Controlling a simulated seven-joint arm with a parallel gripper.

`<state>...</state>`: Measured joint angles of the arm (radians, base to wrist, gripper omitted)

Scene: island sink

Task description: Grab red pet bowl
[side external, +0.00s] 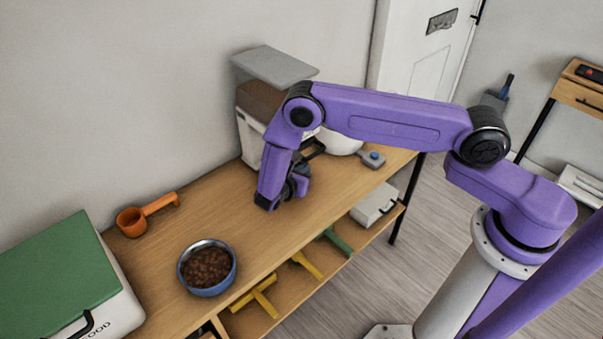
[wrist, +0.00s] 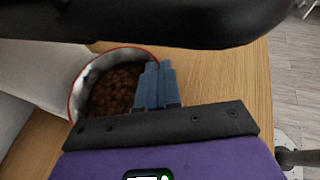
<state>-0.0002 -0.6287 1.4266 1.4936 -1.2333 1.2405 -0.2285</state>
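The red pet bowl (wrist: 72,100) shows in the wrist view with a red rim, a metallic inner wall and brown kibble inside. My gripper (wrist: 158,68) has its blue-grey fingers close together, and they look shut. The fingers overlap the bowl's right rim in the picture. I see nothing held between them, and cannot tell whether they touch the rim. In the side view I cannot make out the red bowl, and my arm covers part of the table there. The fingertips are not clear in that view.
A blue bowl of kibble (side external: 187,274) and an orange scoop (side external: 130,221) stand on the wooden table (side external: 165,265). A green-lidded food box (side external: 60,265) is at the left. A grey-lidded white container (side external: 249,135) stands behind my arm. The table's front middle is clear.

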